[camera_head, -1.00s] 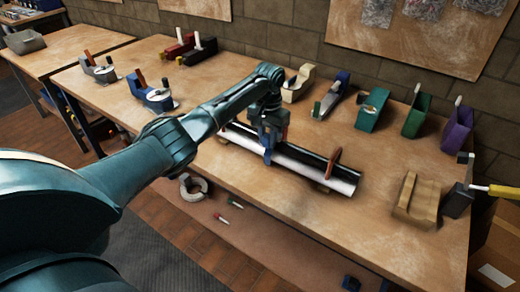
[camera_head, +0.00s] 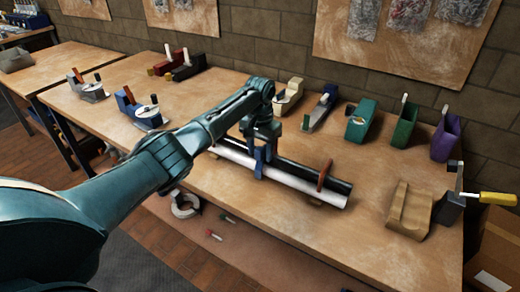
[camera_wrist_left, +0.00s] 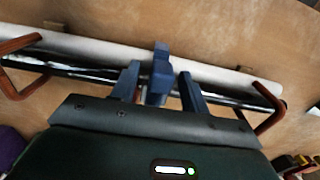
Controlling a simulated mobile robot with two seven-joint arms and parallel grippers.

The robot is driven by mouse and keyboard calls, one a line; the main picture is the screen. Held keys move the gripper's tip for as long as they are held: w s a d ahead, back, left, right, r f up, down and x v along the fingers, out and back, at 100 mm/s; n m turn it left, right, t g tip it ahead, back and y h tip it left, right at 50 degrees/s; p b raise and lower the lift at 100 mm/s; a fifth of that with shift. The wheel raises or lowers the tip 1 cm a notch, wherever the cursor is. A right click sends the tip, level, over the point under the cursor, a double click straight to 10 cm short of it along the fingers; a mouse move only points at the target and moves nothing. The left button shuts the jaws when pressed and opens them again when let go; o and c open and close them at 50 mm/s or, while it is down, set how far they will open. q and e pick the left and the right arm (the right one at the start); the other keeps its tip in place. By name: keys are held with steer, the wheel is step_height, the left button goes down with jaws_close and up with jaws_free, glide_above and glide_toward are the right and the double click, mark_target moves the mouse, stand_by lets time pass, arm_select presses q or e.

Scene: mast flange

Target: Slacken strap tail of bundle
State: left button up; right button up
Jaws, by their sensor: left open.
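The bundle (camera_head: 308,189) lies on the workbench, a white tube beside dark ones. It also shows in the left wrist view (camera_wrist_left: 90,48). A red-brown band (camera_head: 325,175) stands around its right part; the wrist view shows such bands near both ends (camera_wrist_left: 268,108). A blue upright piece (camera_wrist_left: 160,72), which looks like the strap's buckle or tail, sits at the bundle's middle. My left gripper (camera_head: 262,160) is over the bundle's middle, open, with its fingers (camera_wrist_left: 157,85) on either side of the blue piece. Contact cannot be told. My right gripper is not in view.
Tape dispensers line the back of the bench (camera_head: 390,245), including a teal one (camera_head: 361,120). A wooden block (camera_head: 410,208) and a yellow-handled tool (camera_head: 497,198) are at the right. A ring-shaped item (camera_head: 185,205) lies below the front edge.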

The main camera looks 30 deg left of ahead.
mark_target(260, 149)
arm_select(q)
step_height(260, 149, up, 13)
steer(key=shift+b, duration=0.4)
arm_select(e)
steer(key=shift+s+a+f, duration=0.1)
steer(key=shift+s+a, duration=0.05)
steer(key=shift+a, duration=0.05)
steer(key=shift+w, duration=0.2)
